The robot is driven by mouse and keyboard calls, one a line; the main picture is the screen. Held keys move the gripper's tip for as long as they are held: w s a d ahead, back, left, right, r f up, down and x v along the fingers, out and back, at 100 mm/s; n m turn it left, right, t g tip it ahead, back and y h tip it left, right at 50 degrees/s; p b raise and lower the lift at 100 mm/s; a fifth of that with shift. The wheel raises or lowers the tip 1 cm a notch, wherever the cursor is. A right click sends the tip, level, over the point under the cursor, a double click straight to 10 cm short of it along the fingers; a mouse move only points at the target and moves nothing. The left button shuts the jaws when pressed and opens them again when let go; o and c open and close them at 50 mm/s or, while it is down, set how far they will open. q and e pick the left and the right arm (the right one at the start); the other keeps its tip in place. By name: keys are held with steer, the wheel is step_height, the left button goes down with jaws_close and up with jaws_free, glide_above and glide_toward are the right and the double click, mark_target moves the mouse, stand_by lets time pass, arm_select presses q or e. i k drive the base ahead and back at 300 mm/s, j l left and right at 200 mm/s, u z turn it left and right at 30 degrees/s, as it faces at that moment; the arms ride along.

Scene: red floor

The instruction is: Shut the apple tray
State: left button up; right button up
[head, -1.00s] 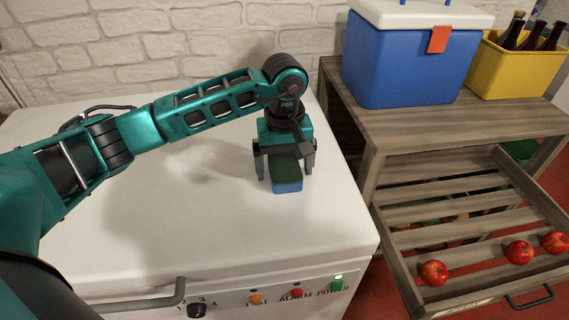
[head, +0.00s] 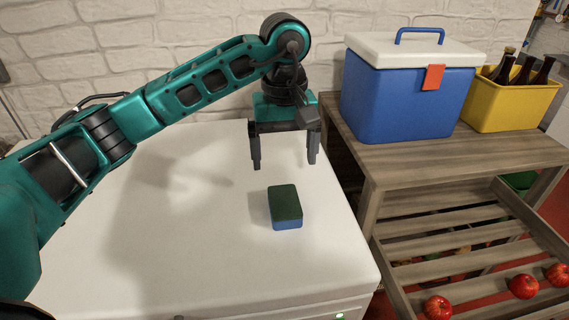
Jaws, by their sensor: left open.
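The apple tray (head: 455,270) is a slatted wooden drawer pulled out from the wooden table at the right of the head view. Its front edge and handle are cut off by the bottom of the picture. Red apples (head: 438,307), (head: 523,286) and (head: 558,273) lie towards its front. My left gripper (head: 285,166) is open and empty, fingers pointing down above the white chest top, behind and above a green and blue sponge (head: 286,206). The sponge lies on the white top, apart from the fingers. My right gripper is not in view.
The white chest (head: 200,270) stands left of the wooden table (head: 400,160). On the table are a blue cooler (head: 400,105) with a white lid and a yellow crate (head: 510,108) holding dark bottles. A white brick wall is behind.

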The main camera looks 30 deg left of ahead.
mark_target(552, 303)
steer(key=k, duration=1)
